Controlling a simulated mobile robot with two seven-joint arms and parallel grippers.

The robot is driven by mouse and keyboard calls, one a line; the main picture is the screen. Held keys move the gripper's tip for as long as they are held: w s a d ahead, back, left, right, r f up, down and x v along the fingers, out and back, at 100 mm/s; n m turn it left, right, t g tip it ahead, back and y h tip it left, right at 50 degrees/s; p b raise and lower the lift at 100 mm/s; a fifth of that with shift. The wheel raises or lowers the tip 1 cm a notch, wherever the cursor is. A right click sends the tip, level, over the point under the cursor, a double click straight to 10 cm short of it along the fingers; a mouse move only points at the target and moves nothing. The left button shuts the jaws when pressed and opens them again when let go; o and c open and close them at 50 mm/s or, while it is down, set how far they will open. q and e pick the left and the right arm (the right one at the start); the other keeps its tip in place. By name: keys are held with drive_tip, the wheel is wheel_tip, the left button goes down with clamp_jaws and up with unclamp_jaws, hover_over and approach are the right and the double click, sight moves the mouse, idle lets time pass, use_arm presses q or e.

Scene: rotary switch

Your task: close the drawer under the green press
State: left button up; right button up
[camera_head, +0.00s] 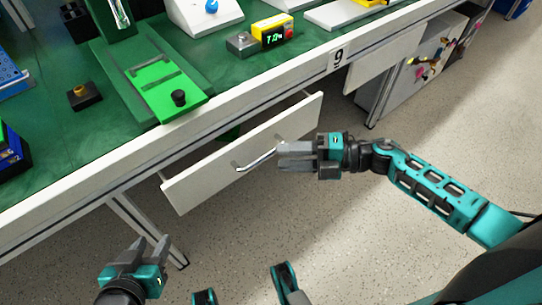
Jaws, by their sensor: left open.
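The green press (165,85) stands on the workbench at the upper left, with a black knob on its green base. Below it, a white drawer (215,180) is pulled out from under the bench edge. The drawer's metal bar handle (257,162) is on its front face. My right gripper (282,156) is in front of the drawer, its fingertips at the right end of the handle; whether they touch or grip it is unclear. My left gripper (150,247) is open and empty at the lower left, over the floor and apart from the drawer.
A second drawer (385,58) stands out further right under the bench. A bench leg (150,225) is below the drawer's left side. A yellow meter (273,32) and a black button box (84,95) sit on the green bench top. The speckled floor (335,230) is clear.

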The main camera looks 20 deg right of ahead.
sight(267, 157)
drive_tip(key=shift+x, duration=2.25)
clamp_jaws()
